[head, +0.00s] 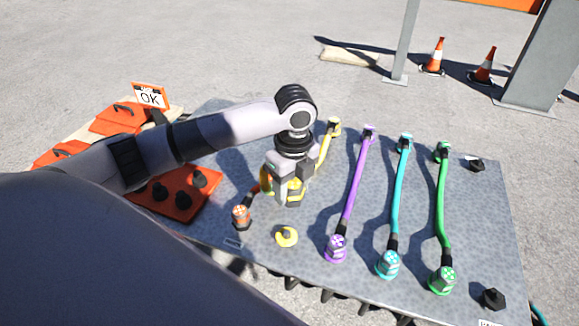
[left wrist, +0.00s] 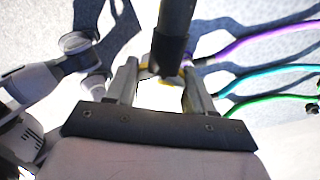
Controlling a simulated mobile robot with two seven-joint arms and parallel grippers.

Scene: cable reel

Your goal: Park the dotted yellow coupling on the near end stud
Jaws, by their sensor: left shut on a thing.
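My left gripper (head: 290,190) is over the left-middle of the speckled grey table, pointing down. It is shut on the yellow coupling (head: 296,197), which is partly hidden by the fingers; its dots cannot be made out. The yellow hose (head: 328,143) runs back from it to the table's far edge. In the left wrist view my left gripper (left wrist: 162,88) has its fingers on either side of the yellow-edged coupling, with a black sleeve (left wrist: 172,40) in front. A black stud (head: 493,298) stands at the table's near right corner. My right gripper is not in view.
Purple (head: 336,248), cyan (head: 388,263) and green (head: 442,280) couplings stand along the near edge. Another black stud (head: 477,165) is far right. An orange plate (head: 205,197) bears black knobs.

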